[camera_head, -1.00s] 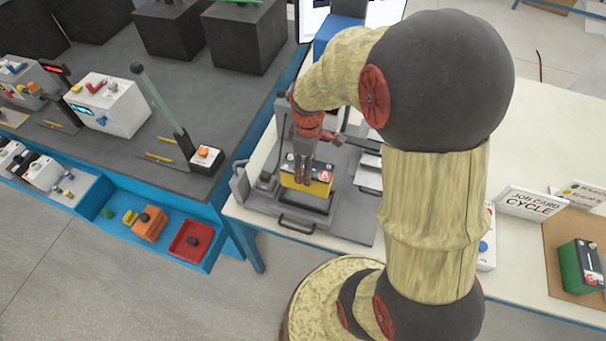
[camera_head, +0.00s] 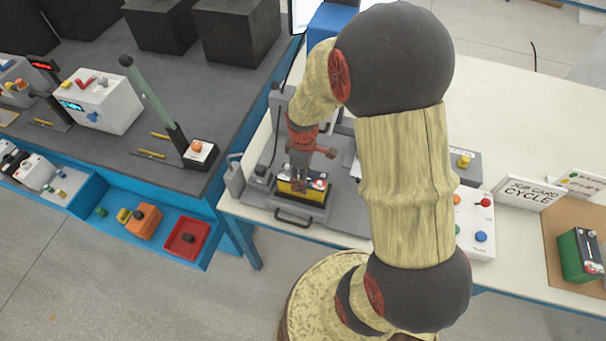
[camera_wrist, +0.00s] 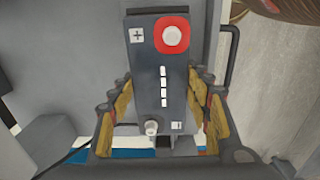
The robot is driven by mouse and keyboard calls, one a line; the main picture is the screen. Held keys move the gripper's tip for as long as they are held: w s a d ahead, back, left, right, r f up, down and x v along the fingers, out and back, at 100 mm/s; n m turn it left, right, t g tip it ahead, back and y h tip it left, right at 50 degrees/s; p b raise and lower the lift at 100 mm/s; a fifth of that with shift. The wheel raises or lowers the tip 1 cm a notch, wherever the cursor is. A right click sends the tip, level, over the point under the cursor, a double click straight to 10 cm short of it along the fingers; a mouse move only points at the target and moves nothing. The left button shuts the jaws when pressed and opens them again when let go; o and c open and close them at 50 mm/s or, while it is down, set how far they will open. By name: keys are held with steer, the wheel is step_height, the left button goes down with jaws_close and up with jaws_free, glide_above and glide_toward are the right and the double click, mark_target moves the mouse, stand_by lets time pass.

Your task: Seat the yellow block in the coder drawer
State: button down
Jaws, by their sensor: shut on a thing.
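The yellow block (camera_head: 288,188) is a battery-like block with a dark top. In the wrist view its top (camera_wrist: 160,75) shows a red-ringed terminal, plus and minus marks and a small post. My gripper (camera_head: 301,180) points down and is shut on the block, with a finger on each long side. The block is low at the grey coder drawer (camera_head: 262,203), over its dark recess, behind the front handle (camera_head: 294,222). It looks upright. The block's underside is hidden, so I cannot tell whether it touches the recess floor.
A white control box (camera_head: 478,232) with coloured buttons and a job card sign (camera_head: 527,192) are to the right. A green battery (camera_head: 578,255) stands farther right. At left, a dark bench (camera_head: 120,150) has a tall lever (camera_head: 155,105) and blue lower trays.

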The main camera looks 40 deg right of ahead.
steer(key=c, duration=0.9)
jaws_free()
steer(key=shift+f, duration=0.15)
steer(key=s+a+r+m+t+p, duration=0.1)
steer(key=a+r, duration=0.2)
steer(key=r, duration=0.8)
steer(key=s+a+r+m+t+p, duration=0.1)
steer(key=s+a+r+m, duration=0.15)
steer(key=r, duration=0.95)
steer(key=s+a+r+m+t, duration=0.1)
steer(key=s+a+r, duration=0.1)
steer(key=s, duration=0.1)
steer(key=s+a+r+m+t, duration=0.1)
steer(key=s+a+r, duration=0.1)
steer(key=s+r, duration=0.1)
steer(key=s+a+r+m+t, duration=0.1)
steer(key=s+a+r+m, duration=0.1)
steer(key=s+r, duration=0.1)
steer(key=shift+a+r+t, duration=0.2)
steer(key=shift+a+t, duration=0.05)
steer(key=shift+t, duration=0.05)
steer(key=shift+f, duration=0.1)
